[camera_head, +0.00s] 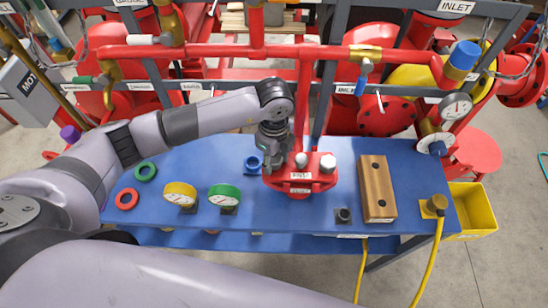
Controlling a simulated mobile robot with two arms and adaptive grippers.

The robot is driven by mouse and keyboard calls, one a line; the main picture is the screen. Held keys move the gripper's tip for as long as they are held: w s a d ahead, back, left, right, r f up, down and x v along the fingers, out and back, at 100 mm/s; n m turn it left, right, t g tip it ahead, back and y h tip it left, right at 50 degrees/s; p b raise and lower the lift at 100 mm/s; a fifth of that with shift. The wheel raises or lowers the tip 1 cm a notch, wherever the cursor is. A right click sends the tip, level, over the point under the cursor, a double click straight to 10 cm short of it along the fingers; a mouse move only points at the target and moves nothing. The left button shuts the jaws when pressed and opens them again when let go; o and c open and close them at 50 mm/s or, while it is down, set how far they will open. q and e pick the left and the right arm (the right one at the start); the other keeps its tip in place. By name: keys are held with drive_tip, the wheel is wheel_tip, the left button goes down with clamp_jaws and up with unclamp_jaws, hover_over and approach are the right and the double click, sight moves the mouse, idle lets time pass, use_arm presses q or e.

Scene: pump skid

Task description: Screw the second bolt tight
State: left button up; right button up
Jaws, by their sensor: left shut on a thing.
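The red flanged fitting (299,184) stands on the blue bench (300,222) near its middle. A large silver bolt head (327,163) shows on its right side, and a smaller pale round top (301,159) on a red stem shows near its centre. My left gripper (271,163) points down at the fitting's left side. It is shut on what looks like a bolt, which the fingers mostly hide. I cannot tell how deep that bolt sits. My right gripper is not in view.
A wooden block (376,188) with two dark holes stands to the right. Red pipes (230,51) run behind. A yellow bin (471,210) is at far right.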

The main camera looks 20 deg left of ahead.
use_arm(q)
drive_tip(key=shift+f+m+b, duration=0.25)
drive_tip(key=shift+m+b, duration=0.4)
drive_tip(key=shift+m, duration=0.25)
drive_tip(key=m+b, duration=0.3)
drive_tip(key=m, duration=0.2)
drive_tip(key=shift+m, duration=0.3)
drive_tip(key=m+b, duration=0.4)
drive_tip(key=m, duration=0.1)
drive_tip(key=shift+m, duration=0.4)
drive_tip(key=shift+s+r+m+b, duration=0.1)
drive_tip(key=shift+m+b, duration=0.55)
drive_tip(key=shift+m, duration=0.15)
drive_tip(key=o, duration=1.3)
drive_tip(key=shift+r, duration=0.1)
